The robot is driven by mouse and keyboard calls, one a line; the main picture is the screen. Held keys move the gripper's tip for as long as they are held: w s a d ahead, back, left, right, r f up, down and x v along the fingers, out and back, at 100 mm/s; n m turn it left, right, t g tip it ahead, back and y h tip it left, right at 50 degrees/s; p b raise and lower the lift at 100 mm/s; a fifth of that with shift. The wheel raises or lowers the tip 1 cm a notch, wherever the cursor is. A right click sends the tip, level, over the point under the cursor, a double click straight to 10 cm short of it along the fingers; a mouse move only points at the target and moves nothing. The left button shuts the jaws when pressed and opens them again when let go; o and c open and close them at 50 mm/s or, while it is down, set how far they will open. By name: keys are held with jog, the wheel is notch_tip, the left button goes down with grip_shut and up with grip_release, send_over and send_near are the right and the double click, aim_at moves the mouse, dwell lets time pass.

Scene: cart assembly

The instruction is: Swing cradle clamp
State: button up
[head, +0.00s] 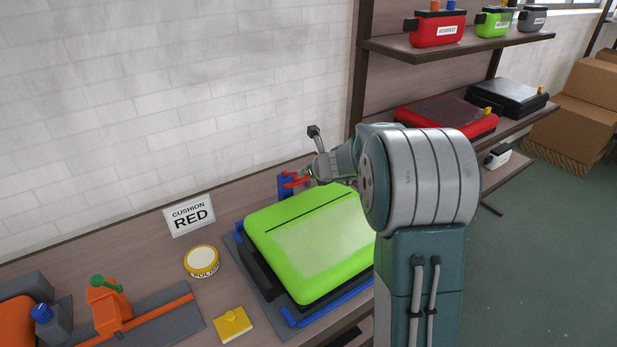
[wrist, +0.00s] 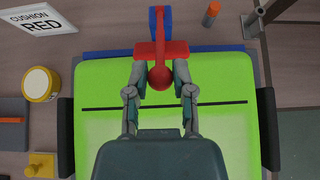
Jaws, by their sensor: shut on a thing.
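The cradle clamp has a red handle with a round knob (wrist: 160,76) and a blue upright post (wrist: 153,22) at the back edge of the cradle. In the head view the red clamp part (head: 291,181) shows beside its blue post (head: 284,188). My gripper (wrist: 159,68) has a finger on each side of the red knob and is shut on the handle. In the head view my gripper (head: 308,173) is partly hidden by my arm.
On the bench are a "CUSHION RED" sign (head: 189,215), a round yellow-rimmed tin (head: 201,261), a yellow knobbed block (head: 233,323) and an orange-and-grey fixture (head: 110,305). An orange-tipped peg (wrist: 211,14) stands right of the clamp. Shelves (head: 460,45) with cases are at right.

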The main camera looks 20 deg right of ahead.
jog(key=shift+w+r, duration=0.15)
jog(key=shift+r, duration=0.15)
jog(key=shift+w+a+r, duration=0.15)
jog(key=shift+w+r, duration=0.6)
jog(key=shift+r, duration=0.05)
jog(key=shift+w+a+r, duration=0.15)
jog(key=shift+w+r, duration=0.6)
jog(key=shift+r, duration=0.15)
jog(key=shift+w+r, duration=0.1)
jog(key=shift+w, duration=0.15)
jog(key=shift+w+a+r, duration=0.2)
jog(key=shift+w+r, duration=0.3)
jog(key=shift+w, duration=0.3)
jog(key=shift+w+a+r, duration=0.15)
jog(key=shift+w+r, duration=0.3)
jog(key=shift+w, duration=0.35)
grip_shut()
jog(key=shift+w+a+r, duration=0.15)
jog(key=shift+w+r, duration=0.2)
jog(key=shift+w, duration=0.3)
jog(key=shift+w+a+r, duration=0.1)
jog(key=shift+w+r, duration=0.25)
jog(key=shift+w, duration=0.3)
jog(key=shift+w+a+r, duration=0.15)
jog(key=shift+w+r, duration=0.2)
jog(key=shift+w, duration=0.3)
